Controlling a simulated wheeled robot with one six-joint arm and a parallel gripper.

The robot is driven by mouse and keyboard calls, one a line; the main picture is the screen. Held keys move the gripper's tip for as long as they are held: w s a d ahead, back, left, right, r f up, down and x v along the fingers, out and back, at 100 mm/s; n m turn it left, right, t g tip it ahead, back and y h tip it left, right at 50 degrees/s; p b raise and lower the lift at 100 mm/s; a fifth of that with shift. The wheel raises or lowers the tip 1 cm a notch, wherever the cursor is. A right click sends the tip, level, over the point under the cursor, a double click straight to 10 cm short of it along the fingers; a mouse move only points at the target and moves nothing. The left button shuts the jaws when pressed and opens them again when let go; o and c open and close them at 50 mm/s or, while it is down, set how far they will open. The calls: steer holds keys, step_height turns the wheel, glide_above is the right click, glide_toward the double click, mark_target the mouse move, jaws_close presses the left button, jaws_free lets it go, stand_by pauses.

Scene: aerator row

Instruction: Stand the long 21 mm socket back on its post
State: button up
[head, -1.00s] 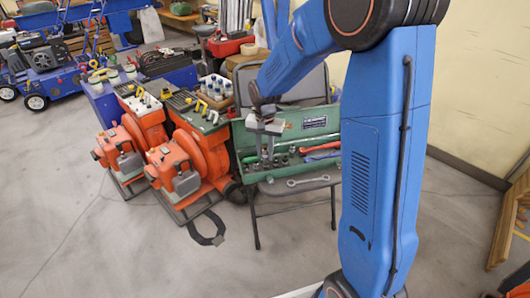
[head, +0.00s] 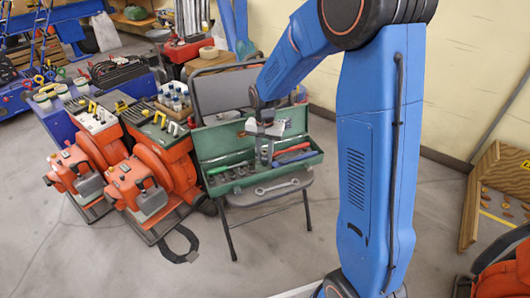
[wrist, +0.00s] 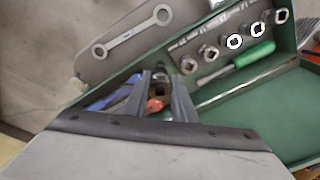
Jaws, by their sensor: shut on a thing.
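My gripper (head: 264,153) points down over the open green toolbox (head: 207,143). In the wrist view my gripper (wrist: 162,92) is shut on a small dark grey socket (wrist: 160,89), seen nearly end-on between the fingers. Its length and size mark cannot be read.
Red-handled and blue-handled tools (head: 296,154) lie in the box's right part, below my gripper. A green-handled screwdriver (wrist: 240,60) lies beside the sockets. A combination wrench (head: 277,187) lies on the folding chair's seat (head: 240,198). Orange machines (head: 140,183) stand at left.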

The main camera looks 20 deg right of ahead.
mark_target(265, 164)
steer(key=shift+f, duration=2.35)
steer(key=shift+f, duration=0.3)
steer(key=o, duration=1.1)
steer(key=shift+o, duration=0.2)
steer(key=shift+r, duration=0.1)
steer(key=shift+r, duration=3.4)
